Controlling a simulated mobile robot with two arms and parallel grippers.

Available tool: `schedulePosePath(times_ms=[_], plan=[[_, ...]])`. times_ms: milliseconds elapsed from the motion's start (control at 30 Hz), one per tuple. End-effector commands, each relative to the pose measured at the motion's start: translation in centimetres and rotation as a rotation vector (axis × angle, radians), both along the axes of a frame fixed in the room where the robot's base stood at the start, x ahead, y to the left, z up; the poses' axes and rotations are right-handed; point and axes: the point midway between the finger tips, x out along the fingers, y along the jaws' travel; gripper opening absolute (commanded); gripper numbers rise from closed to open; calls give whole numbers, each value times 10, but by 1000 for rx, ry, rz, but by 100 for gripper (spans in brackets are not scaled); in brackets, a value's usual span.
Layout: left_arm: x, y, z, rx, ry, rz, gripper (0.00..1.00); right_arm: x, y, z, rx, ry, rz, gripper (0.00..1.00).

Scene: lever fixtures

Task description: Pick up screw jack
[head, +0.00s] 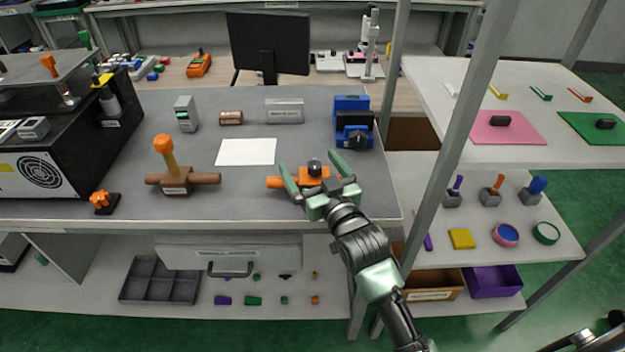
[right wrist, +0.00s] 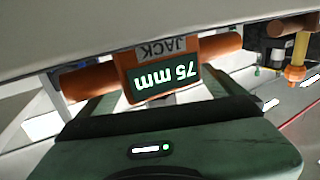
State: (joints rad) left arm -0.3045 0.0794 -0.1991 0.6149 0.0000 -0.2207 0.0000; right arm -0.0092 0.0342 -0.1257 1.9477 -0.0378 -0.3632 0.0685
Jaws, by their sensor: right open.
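The screw jack (head: 311,182) is an orange body with a horizontal bar and a dark knob on top. It sits near the front edge of the grey bench. In the right wrist view the orange jack (right wrist: 120,78) appears upside down, with a "JACK" label and a "75 mm" display. My right gripper (head: 309,163) is open, with one finger on each side of the jack's middle. I cannot tell whether the fingers touch it.
A brown fixture with an orange-topped lever (head: 177,181) stands to the left on the bench (head: 250,205). A blue device (head: 352,122) stands behind the jack. A white sheet (head: 246,151) lies behind and left. A grey shelf post (head: 455,140) rises to the right.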

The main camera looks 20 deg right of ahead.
Motion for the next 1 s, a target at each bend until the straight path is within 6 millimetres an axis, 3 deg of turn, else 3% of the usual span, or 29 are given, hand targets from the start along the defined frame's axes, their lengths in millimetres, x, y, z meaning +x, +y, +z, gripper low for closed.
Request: schedulePosePath(times_ms=[133,367,633,1000], plan=[[6,0,2,-1,-8,-1,36,14,1,0,0,1,0,97],[10,-1,2,-1,-15,-1,36,16,2,-1,0,1,0,97],[9,-1,2,-2,-14,-2,36,16,2,-1,0,1,0,26],[8,0,2,-1,-11,-2,36,16,2,8,-1,-4,0,26]])
